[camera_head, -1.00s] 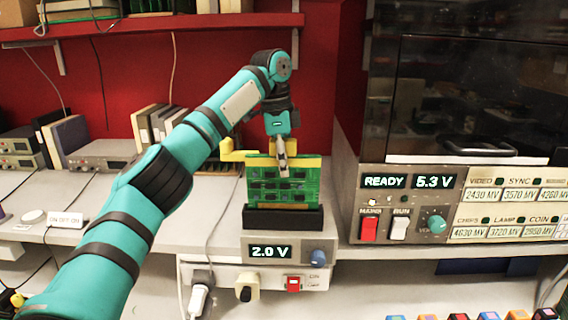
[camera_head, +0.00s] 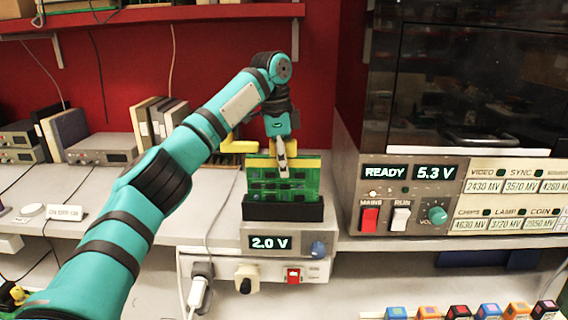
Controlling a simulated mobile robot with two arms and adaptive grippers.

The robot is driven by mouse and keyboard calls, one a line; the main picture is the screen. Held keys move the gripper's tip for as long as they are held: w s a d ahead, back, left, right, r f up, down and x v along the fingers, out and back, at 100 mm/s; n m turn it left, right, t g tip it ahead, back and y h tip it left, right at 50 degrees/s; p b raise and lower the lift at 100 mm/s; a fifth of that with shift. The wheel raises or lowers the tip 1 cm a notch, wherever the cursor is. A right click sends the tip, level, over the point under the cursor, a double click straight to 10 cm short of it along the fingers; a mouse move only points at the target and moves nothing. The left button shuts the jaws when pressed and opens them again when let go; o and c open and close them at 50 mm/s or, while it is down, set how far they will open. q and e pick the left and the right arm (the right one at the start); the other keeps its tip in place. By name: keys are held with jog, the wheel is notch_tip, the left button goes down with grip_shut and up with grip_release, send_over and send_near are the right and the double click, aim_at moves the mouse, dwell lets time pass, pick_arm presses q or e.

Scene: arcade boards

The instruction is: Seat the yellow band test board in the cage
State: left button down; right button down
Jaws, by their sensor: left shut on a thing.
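The green test board (camera_head: 262,186) has a yellow band (camera_head: 262,162) along its top edge. It stands upright with its lower edge at the black slotted holder (camera_head: 283,212), above the 2.0 V display. My left gripper (camera_head: 282,170) points down and is shut on the board's upper edge, hiding a small part of its middle. I cannot tell how deep the board's edge sits in the slot. The machine at the right (camera_head: 395,200) shows READY and 5.3 V. No open cage is clearly visible. My right gripper is out of view.
The 2.0 V unit (camera_head: 290,243) has a knob and switch. Several coloured cubes (camera_head: 458,311) lie at the lower right. Books and small instruments stand on the bench at left.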

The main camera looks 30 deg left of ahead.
pick_arm(q)
jog(key=shift+f+b, duration=0.45)
jog(key=shift+f, duration=0.75)
jog(key=c, duration=1.2)
grip_release()
jog(key=r, duration=0.7)
jog(key=a+r, duration=0.1)
jog(key=r, duration=0.3)
jog(key=shift+s+r, duration=0.15)
jog(key=shift+s, duration=0.2)
jog(key=shift+a+r, duration=0.15)
jog(key=shift+r, duration=0.15)
